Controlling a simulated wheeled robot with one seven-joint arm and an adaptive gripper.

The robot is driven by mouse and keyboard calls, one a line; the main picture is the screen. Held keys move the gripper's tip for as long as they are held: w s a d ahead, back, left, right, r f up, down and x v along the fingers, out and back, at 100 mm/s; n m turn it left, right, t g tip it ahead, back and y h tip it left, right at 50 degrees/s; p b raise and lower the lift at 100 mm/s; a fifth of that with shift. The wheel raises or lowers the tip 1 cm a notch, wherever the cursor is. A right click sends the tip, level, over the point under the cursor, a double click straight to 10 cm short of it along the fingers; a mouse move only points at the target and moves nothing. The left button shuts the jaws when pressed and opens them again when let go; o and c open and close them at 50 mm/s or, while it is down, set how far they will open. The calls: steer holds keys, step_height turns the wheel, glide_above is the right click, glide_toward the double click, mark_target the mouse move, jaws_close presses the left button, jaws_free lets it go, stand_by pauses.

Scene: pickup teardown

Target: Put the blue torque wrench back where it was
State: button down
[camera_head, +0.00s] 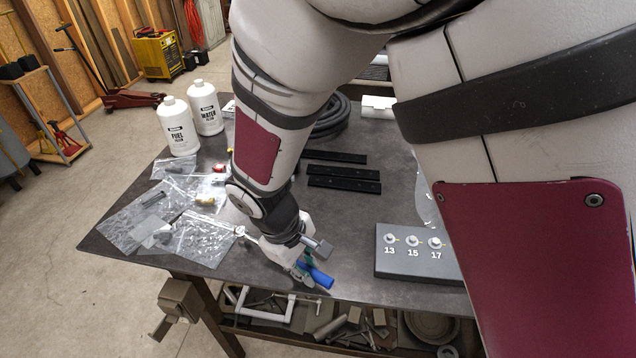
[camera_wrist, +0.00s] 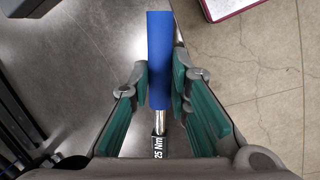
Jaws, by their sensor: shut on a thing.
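The torque wrench has a blue handle (camera_head: 318,277) that shows near the table's front edge in the head view. My gripper (camera_head: 302,266) is shut on it, with its green pads against both sides of the handle. In the wrist view the blue handle (camera_wrist: 160,50) points up the picture between the fingers. Below the pads a short metal shaft and a black tag reading "25 Nm" (camera_wrist: 159,147) show. The rest of the wrench is hidden by my gripper. I cannot tell whether the wrench touches the table.
On the dark table (camera_head: 340,235) a grey block marked 13, 15, 17 (camera_head: 400,265) sits to the right. Plastic bags (camera_head: 140,220) lie at left, before two white bottles (camera_head: 180,127). Black bars (camera_head: 343,178) lie behind. A vise (camera_head: 180,303) hangs at the front left.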

steer(key=c, duration=1.5)
jaws_free()
steer(key=w+v, duration=0.1)
steer(key=v, duration=1.1)
steer(key=d+r+m+t+y, duration=0.1)
steer(key=d+r+m, duration=0.2)
steer(key=d+r, duration=0.35)
steer(key=d+r+m+y, duration=0.1)
steer(key=d+r+m, duration=0.25)
steer(key=d, duration=0.55)
steer(key=shift+s+d+r+m+t+y+b, duration=0.1)
steer(key=shift+s+d+r+m+t, duration=0.65)
steer(key=shift+s+d, duration=1)
steer(key=shift+s+d+r+m+t+y+b, duration=0.15)
steer(key=shift+s+d+r+m+t, duration=0.25)
steer(key=shift+s+d+r+m, duration=1.25)
steer(key=shift+s+d+f+m+t+y+b, duration=0.15)
steer(key=shift+s+d+m+t, duration=0.65)
steer(key=shift+d, duration=1.85)
steer(key=shift+s+n+g, duration=0.25)
